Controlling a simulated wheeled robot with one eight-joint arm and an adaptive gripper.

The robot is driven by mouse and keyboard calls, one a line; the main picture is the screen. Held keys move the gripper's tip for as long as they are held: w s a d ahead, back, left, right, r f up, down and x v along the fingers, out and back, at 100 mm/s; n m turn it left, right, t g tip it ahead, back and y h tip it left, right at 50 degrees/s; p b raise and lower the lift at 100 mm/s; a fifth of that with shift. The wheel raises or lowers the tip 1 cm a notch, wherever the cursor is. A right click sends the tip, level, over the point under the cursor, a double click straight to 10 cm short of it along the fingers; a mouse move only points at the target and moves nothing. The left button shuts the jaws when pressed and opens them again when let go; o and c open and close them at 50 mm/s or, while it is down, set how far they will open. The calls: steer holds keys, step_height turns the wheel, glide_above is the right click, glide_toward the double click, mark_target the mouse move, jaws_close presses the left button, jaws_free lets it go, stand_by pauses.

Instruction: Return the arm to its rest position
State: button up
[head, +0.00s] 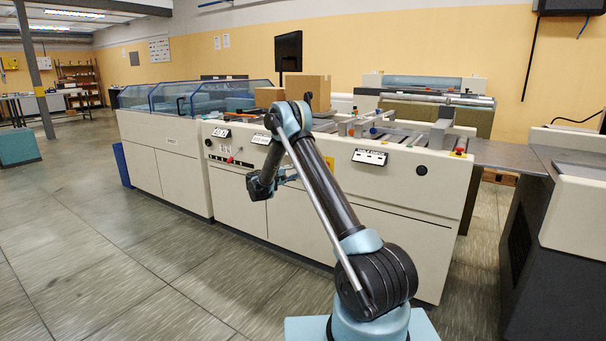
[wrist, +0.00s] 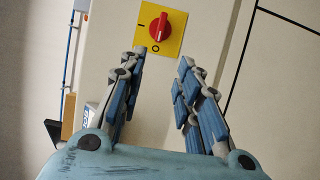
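My arm (head: 325,185) rises from its base in the head view and bends at a raised elbow. Its forearm folds down to the left, in front of the cream machine. My gripper (head: 290,178) is small and partly hidden behind the arm there. In the wrist view my gripper (wrist: 161,62) is open, with a clear gap and nothing between its blue-padded fingers. A red rotary switch (wrist: 160,29) on a yellow plate lies beyond the fingertips, apart from them.
The long cream machine (head: 180,170) stands close behind my arm. Cardboard boxes (head: 308,90) rest on top of it. A dark-sided unit with a cream panel (head: 575,210) stands at the right. The tiled floor (head: 120,260) at the left front is clear.

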steer(key=shift+s+r, duration=0.1)
stand_by(0.3)
steer(key=s+d+r+m+g+y, duration=0.1)
steer(key=s+d+r+g+y, duration=0.1)
steer(key=s+d+r, duration=0.6)
steer(key=s+d+r+m+g+y, duration=0.1)
steer(key=s+d+r+g+y, duration=0.1)
steer(key=s+d+r, duration=0.55)
steer(key=s+d+f+m+g+y, duration=0.1)
steer(key=s+d+m+g+y, duration=0.2)
steer(key=s, duration=2)
steer(key=s+a+f+y, duration=0.2)
steer(key=s+f, duration=0.2)
steer(key=s, duration=0.5)
steer(key=s+a+f+m+y, duration=0.1)
steer(key=s+f, duration=0.4)
steer(key=s, duration=0.5)
steer(key=s+a+f+y, duration=0.3)
steer(key=s+f+y, duration=0.2)
steer(key=s, duration=0.5)
steer(key=shift+s, duration=0.15)
